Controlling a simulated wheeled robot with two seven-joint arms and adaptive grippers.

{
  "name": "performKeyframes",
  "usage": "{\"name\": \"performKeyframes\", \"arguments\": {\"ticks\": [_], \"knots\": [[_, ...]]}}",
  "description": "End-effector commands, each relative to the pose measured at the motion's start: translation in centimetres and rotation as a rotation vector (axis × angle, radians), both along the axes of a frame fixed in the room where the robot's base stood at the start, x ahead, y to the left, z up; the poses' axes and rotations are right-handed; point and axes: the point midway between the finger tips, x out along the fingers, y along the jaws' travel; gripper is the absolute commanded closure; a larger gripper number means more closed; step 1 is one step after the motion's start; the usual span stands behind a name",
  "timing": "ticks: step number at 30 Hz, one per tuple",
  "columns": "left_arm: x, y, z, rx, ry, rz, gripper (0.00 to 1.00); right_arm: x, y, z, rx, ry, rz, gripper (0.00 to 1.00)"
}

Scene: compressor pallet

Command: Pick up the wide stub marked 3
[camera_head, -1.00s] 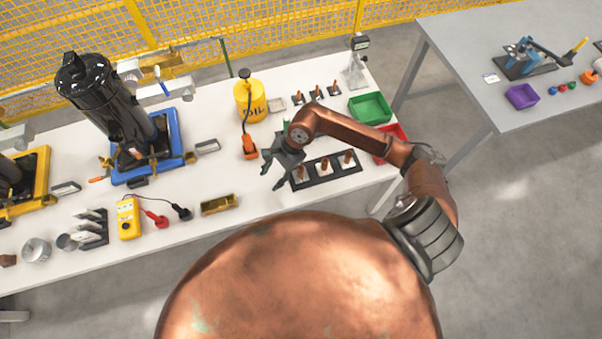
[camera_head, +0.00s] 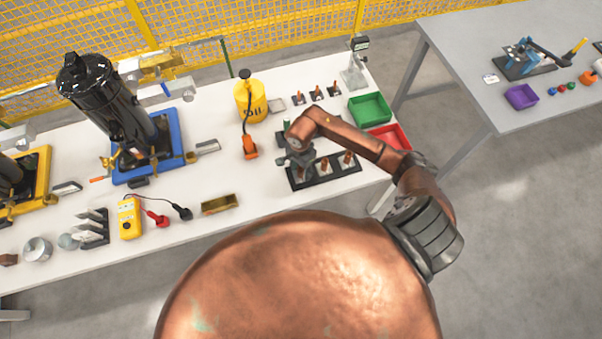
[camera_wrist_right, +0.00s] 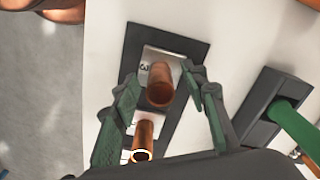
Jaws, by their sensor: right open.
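The wide stub marked 3 is a copper tube (camera_wrist_right: 160,88) standing in a black rack, beside a pale plate marked 3. In the wrist view my right gripper (camera_wrist_right: 161,80) is open, with a finger on each side of this stub and visible gaps. In the head view my right gripper (camera_head: 300,166) is over the left end of the black rack (camera_head: 323,181) and largely hides the stub there. My left gripper is not in view.
A black block with a green handle (camera_wrist_right: 295,130) stands close to the right finger in the wrist view. In the head view, a green bin (camera_head: 370,108) and red bin (camera_head: 392,136) are right of the rack. A brass block (camera_head: 219,204) lies to its left.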

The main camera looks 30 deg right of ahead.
Motion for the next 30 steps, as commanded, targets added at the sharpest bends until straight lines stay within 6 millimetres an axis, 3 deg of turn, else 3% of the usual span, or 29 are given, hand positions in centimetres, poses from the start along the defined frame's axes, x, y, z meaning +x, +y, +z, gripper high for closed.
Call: {"name": "performKeyframes", "arguments": {"ticks": [6, 24, 30], "knots": [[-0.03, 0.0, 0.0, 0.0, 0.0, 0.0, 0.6, 0.03, 0.02, -0.07, 0.0, -0.001, 0.0, 0.59], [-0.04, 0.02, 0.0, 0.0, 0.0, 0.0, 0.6, 0.03, 0.04, -0.03, 0.001, -0.001, 0.0, 1.0], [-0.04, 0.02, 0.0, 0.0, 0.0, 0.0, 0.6, 0.05, 0.05, 0.0, 0.002, -0.002, 0.0, 1.0]]}}
